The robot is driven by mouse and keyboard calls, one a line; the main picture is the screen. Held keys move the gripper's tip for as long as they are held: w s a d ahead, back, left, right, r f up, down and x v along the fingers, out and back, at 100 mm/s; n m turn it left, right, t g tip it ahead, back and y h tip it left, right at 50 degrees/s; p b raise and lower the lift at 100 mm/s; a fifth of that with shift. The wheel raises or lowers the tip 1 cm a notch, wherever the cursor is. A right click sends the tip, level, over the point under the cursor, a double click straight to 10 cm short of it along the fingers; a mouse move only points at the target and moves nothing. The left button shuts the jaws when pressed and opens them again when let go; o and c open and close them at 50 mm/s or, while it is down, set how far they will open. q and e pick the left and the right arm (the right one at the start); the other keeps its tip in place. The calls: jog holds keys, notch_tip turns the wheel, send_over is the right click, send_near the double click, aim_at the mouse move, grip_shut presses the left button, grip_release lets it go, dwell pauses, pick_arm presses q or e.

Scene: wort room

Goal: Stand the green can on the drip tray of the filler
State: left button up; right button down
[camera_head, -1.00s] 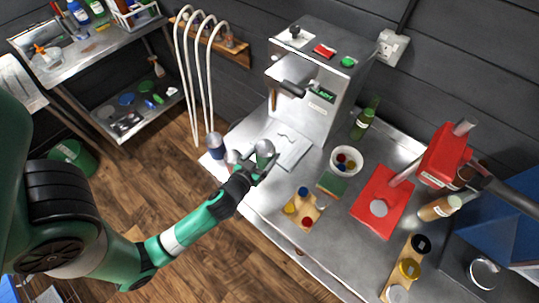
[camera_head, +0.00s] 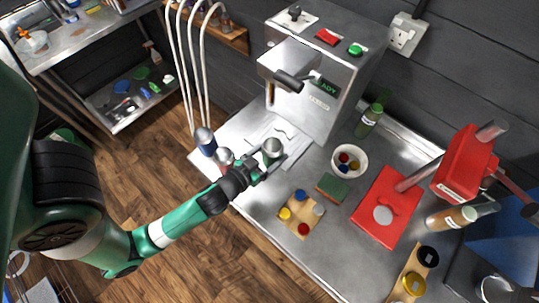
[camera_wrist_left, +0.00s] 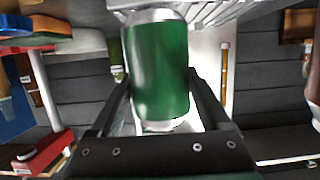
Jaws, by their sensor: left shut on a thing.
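The green can (camera_head: 272,150) is held in my left gripper (camera_head: 262,164), its silver top up in the head view. In the left wrist view the green can (camera_wrist_left: 158,70) fills the space between the two dark fingers (camera_wrist_left: 160,100). The filler (camera_head: 315,85) is a steel box with a black-handled lever. Its drip tray (camera_head: 292,142) is the pale plate at its foot. The can overlaps the tray's front part in the head view; I cannot tell whether it touches the tray. My right gripper is not in view.
A blue can (camera_head: 205,141) and a red can (camera_head: 224,159) stand left of the gripper, the red one close to it. A white bowl (camera_head: 349,161), green sponge (camera_head: 331,187), cap board (camera_head: 301,214), green bottle (camera_head: 369,120) and red press (camera_head: 386,208) are to the right.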

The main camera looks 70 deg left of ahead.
pick_arm(q)
jog(key=w+a+p, duration=0.1)
jog(key=a+p, duration=0.1)
jog(key=a, duration=0.1)
jog(key=w+a+p, duration=0.1)
jog(key=shift+w+a, duration=0.3)
jog(key=a, duration=0.1)
jog(key=w+a, duration=0.1)
jog(key=w+a+b, duration=0.1)
jog(key=shift+f, duration=0.25)
jog(key=shift+w+a+b, duration=0.2)
jog(key=shift+a+b, duration=0.1)
jog(key=shift+a, duration=0.15)
jog(key=shift+r, duration=0.15)
jog(key=shift+d+p, duration=0.1)
jog(key=shift+p, duration=0.25)
jog(key=shift+f+b, duration=0.3)
jog(key=shift+f, duration=0.4)
dwell(0.5)
